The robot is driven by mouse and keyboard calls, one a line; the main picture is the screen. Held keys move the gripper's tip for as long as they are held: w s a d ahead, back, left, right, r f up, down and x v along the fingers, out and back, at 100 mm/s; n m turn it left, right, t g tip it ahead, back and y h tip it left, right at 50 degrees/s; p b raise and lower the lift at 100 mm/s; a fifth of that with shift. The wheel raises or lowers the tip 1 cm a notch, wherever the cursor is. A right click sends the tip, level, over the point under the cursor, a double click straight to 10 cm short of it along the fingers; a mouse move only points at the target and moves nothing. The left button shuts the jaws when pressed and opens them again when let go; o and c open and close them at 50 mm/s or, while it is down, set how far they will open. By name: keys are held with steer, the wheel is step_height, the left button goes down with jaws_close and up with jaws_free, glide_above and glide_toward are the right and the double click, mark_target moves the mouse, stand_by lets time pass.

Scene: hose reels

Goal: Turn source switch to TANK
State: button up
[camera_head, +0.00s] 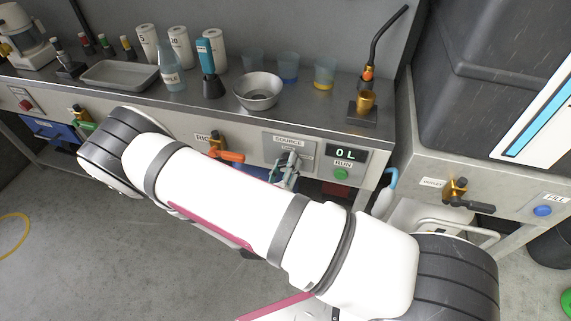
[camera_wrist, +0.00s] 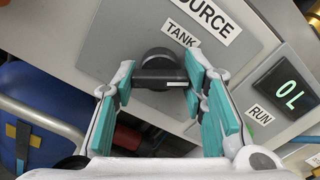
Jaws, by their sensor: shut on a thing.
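The source switch (camera_wrist: 158,62) is a dark round knob with a black bar across it, on a grey plate (camera_wrist: 115,45) marked SOURCE. The TANK label (camera_wrist: 183,34) is above and right of the knob in the wrist view. My gripper (camera_wrist: 160,78) is shut on the switch bar, one teal-padded finger at each end. Which way the switch points is hard to tell. In the head view my gripper (camera_head: 288,165) is in front of the SOURCE panel (camera_head: 288,142) and hides most of the switch.
The green RUN button (camera_head: 341,174) and a display reading 0 L (camera_head: 346,154) are just right of the switch. An orange-handled valve (camera_head: 226,155) is close on the left. A metal bowl (camera_head: 258,91) and bottles stand on the counter above.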

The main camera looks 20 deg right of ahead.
steer(key=n+p, duration=0.1)
steer(key=n, duration=0.4)
steer(key=shift+n, duration=0.3)
steer(key=n+p, duration=0.1)
steer(key=n, duration=0.4)
steer(key=shift+n, duration=0.4)
steer(key=o, duration=1.2)
steer(key=shift+s, duration=0.1)
steer(key=v, duration=1.2)
